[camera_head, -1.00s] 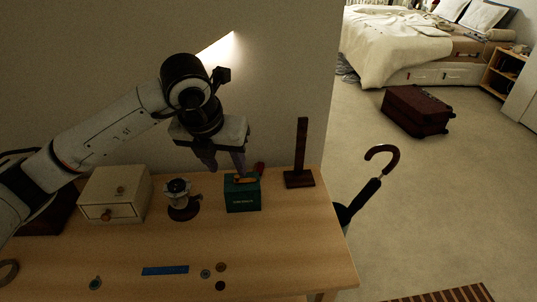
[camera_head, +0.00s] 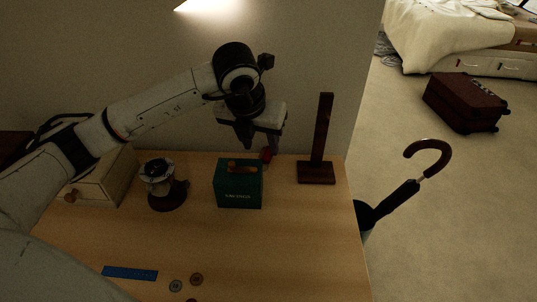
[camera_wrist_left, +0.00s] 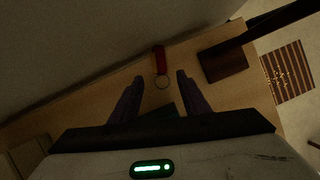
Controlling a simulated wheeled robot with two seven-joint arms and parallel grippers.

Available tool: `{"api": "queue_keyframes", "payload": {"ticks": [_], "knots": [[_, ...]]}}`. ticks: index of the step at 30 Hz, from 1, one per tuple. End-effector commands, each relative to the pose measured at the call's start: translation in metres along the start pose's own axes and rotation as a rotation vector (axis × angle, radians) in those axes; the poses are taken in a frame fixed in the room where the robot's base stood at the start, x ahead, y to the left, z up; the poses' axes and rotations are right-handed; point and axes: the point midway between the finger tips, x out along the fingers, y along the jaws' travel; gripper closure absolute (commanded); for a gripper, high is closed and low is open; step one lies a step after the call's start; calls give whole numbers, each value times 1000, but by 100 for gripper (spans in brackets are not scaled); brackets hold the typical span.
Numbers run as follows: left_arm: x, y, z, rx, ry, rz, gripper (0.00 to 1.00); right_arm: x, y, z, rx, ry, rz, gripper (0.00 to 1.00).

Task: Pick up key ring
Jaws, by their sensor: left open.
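The key ring (camera_wrist_left: 160,60) has a red fob and a thin metal ring. In the left wrist view it lies on the wooden table near the wall, with its ring end towards me. In the head view its red fob (camera_head: 267,154) shows partly, behind the green box. My left gripper (camera_head: 259,145) is open and empty, pointing down above the table's back. In the left wrist view the ring appears between the two fingertips (camera_wrist_left: 160,80). I cannot tell how high the fingers are above it. My right gripper is not in view.
A green box (camera_head: 239,188) stands just in front of the key ring. A dark wooden stand (camera_head: 318,172) is to its right. A dark-based device (camera_head: 163,190) and a cream drawer box (camera_head: 103,185) stand left. An umbrella (camera_head: 400,195) leans past the table's right edge.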

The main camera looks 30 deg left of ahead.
Motion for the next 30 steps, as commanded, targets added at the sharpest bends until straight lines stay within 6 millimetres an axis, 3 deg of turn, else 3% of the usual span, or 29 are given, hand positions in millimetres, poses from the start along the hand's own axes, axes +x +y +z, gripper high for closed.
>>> {"api": "queue_keyframes", "payload": {"ticks": [15,23,30], "knots": [[58,-1,5,1,1,0,58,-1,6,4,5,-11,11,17],[62,-1,5,1,0,0,58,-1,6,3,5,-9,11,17],[61,-1,5,1,0,0,95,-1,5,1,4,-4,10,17]]}}
